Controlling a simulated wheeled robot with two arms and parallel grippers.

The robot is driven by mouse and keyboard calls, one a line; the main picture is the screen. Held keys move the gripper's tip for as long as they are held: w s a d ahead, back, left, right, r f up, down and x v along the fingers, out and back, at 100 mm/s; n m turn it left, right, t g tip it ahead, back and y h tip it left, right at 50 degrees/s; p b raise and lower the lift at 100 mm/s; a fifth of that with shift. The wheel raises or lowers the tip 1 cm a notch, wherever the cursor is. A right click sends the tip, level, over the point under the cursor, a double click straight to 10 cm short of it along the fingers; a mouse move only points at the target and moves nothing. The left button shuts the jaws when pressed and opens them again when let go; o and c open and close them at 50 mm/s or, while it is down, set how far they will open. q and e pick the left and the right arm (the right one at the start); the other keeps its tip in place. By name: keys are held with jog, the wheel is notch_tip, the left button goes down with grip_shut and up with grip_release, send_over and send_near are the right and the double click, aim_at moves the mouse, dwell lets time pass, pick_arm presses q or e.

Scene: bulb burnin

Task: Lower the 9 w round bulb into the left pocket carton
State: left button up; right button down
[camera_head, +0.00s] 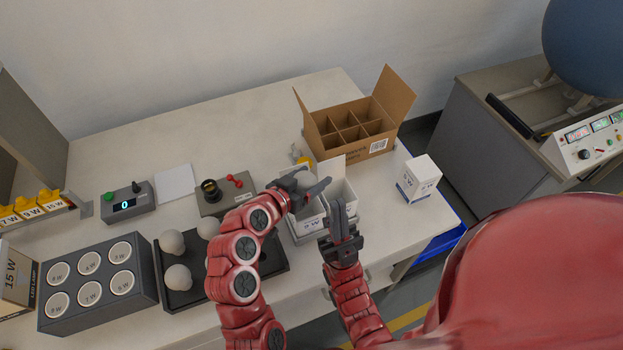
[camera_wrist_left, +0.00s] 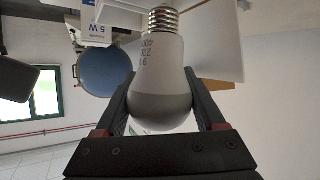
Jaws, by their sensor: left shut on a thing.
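In the left wrist view the round bulb (camera_wrist_left: 160,85) is white with a grey lower part and a metal screw base at the picture's top. My left gripper (camera_wrist_left: 160,108) is shut on its rounded end. The left pocket carton (camera_head: 309,224) is partly covered by the gripper. The right pocket carton (camera_head: 345,192) stands open beside it. My right gripper (camera_head: 341,220) is in front of the cartons; whether its fingers are parted is unclear.
A divided cardboard box (camera_head: 352,125) stands open behind the cartons. A closed white carton (camera_head: 418,178) stands at right. A dark tray (camera_head: 180,297) holds round bulbs (camera_head: 172,242). A grey socket block (camera_head: 97,285) is at left. Free table lies behind the grey switch unit (camera_head: 225,195).

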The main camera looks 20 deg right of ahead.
pick_arm(q)
jog(key=shift+f+b, duration=2.35)
jog(key=shift+f, duration=0.1)
jog(key=o, duration=1.3)
jog(key=shift+r, duration=0.1)
jog(key=shift+a, duration=0.1)
jog(key=shift+p+v, duration=4.85)
jog(key=shift+v, duration=3.8)
